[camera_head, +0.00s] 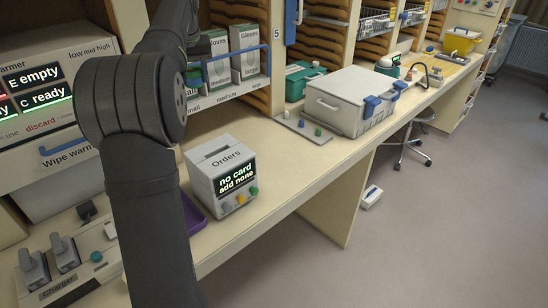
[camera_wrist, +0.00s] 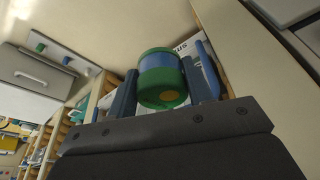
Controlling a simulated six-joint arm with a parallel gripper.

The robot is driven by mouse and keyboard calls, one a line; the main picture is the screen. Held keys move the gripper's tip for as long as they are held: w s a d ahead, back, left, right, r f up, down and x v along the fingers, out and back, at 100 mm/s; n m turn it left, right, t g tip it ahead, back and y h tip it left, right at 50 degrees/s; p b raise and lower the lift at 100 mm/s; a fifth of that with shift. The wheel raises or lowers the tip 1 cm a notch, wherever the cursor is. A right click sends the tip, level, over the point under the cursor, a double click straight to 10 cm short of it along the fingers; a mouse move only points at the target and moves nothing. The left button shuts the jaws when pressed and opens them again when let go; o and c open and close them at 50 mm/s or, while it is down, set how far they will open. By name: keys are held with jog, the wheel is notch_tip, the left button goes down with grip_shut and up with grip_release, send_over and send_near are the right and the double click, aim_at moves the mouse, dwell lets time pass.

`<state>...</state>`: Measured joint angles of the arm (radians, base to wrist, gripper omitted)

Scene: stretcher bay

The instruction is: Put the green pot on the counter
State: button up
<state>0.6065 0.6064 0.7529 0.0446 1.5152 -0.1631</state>
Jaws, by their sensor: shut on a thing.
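A green pot (camera_wrist: 162,80) with a blue band around its middle sits between the two fingers of my gripper (camera_wrist: 165,85) in the wrist view. The fingers close on its sides and it is held off the surfaces. A yellow-orange spot shows on its near green end. In the head view my own arm fills the left middle and hides most of the gripper. The cream counter (camera_head: 275,165) runs from the front left to the back right, with a bare stretch between the Orders box and the grey plate.
The Orders box (camera_head: 222,174) stands on the counter beside a purple tray (camera_head: 192,214). A grey plate (camera_head: 305,130) with small green and blue knobs lies next to a large grey lidded case (camera_head: 352,101). Glove boxes (camera_head: 247,53) stand on a shelf behind.

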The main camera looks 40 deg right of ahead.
jog(key=s+d+f+m, duration=0.2)
jog(key=s+d+f, duration=0.35)
jog(key=d, duration=0.35)
jog(key=s+d+f+m+g+h, duration=0.1)
jog(key=s+d+f+m, duration=0.1)
jog(key=s+d+f, duration=0.4)
jog(key=s+d+f+m, duration=0.2)
jog(key=s+d+f, duration=0.1)
jog(key=d+f, duration=0.65)
send_over(268, 143)
jog(key=f, duration=0.5)
jog(key=shift+s+a, duration=0.4)
jog(key=shift+f, duration=2.05)
jog(key=shift+f, duration=0.15)
jog(key=o, duration=1)
